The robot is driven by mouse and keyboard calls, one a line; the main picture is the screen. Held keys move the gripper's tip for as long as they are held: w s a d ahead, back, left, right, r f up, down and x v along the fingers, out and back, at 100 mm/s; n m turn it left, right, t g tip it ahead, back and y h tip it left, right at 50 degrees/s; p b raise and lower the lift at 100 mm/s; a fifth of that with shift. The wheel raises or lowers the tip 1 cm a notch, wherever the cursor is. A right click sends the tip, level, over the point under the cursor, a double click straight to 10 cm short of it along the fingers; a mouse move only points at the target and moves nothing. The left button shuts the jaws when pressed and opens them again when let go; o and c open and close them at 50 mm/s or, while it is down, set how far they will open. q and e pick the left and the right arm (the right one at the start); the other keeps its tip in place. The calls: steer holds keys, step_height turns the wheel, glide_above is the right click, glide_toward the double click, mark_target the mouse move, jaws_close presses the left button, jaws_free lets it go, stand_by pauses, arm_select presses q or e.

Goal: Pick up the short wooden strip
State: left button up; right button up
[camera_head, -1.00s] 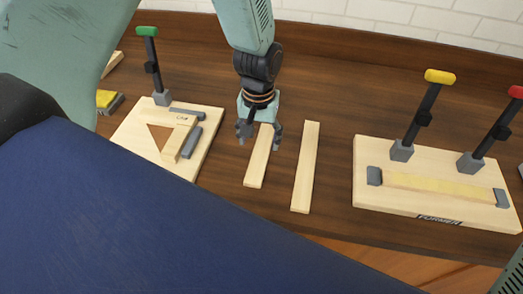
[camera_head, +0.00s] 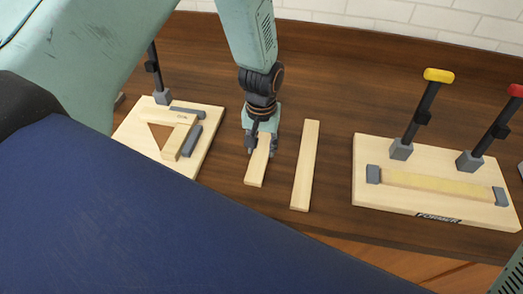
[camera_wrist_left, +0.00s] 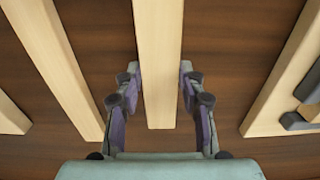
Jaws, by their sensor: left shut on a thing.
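The short wooden strip (camera_head: 257,166) is pale and lies on the dark brown table, just left of a longer pale strip (camera_head: 305,165). My left gripper (camera_head: 260,147) is over its far part, pointing down, with its fingers on either side of it. In the left wrist view the short strip (camera_wrist_left: 159,60) runs between the two fingers (camera_wrist_left: 160,95), which are shut on it. The strip still looks level with the table. The gripper covers its far end in the head view. My right gripper is not in view.
A wooden jig (camera_head: 135,140) with a triangular opening and clamp stands left. A board (camera_head: 365,198) with two upright clamps, yellow and red topped, stands right. Bare table lies between the long strip and that board.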

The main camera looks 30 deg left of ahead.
arm_select(q)
steer(key=shift+s+a, duration=0.1)
steer(key=shift+a, duration=0.05)
steer(key=c, duration=0.5)
